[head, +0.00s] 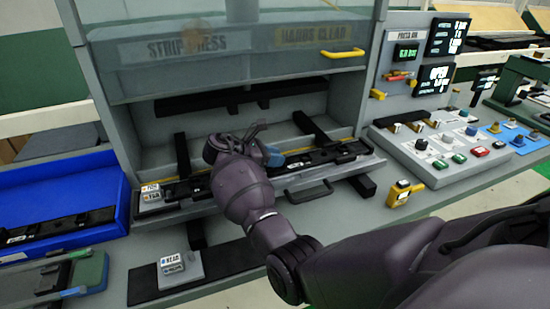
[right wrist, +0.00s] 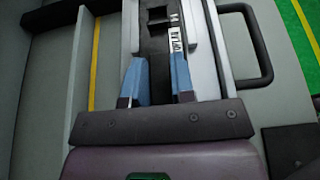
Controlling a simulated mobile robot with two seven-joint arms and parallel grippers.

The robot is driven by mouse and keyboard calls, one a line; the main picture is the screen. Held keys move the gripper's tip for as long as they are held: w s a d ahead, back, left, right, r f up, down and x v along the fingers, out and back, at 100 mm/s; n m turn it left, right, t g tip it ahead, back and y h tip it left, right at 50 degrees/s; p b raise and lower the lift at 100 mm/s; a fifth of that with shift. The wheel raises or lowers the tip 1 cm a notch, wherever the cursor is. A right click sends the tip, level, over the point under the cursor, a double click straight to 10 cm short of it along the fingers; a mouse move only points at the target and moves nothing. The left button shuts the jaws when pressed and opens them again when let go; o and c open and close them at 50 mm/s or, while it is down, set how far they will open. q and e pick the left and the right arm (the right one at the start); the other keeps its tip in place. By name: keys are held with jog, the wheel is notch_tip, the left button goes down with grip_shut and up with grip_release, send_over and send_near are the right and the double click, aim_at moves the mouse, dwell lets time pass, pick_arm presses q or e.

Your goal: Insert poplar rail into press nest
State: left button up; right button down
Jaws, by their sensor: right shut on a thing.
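A long black rail (head: 335,153) with a white label lies along the press nest (head: 372,160), a grey ledge at the mouth of the strip press. My right gripper (head: 272,158) reaches over the middle of the ledge and hides part of the rail. In the right wrist view its blue fingers (right wrist: 160,80) are shut on the black rail (right wrist: 158,32), one on each side. The rail there runs in line with the nest's grey walls (right wrist: 212,60). I cannot tell whether it is fully seated. My left gripper is not in view.
A blue tray (head: 115,200) at left holds another black rail (head: 60,230). The clear press guard (head: 230,60) is above the nest. A black handle (head: 308,192) projects in front. A control box (head: 440,165) and a yellow device (head: 400,193) stand at right.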

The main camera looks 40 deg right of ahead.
jog(key=c, duration=1)
grip_release()
jog(key=shift+f, duration=0.1)
jog(key=shift+o, duration=0.2)
jog(key=shift+a, duration=0.15)
jog(key=v, duration=1.1)
jog(key=shift+w+a+r, duration=0.15)
jog(key=shift+a+r, duration=0.1)
jog(key=shift+a, duration=0.1)
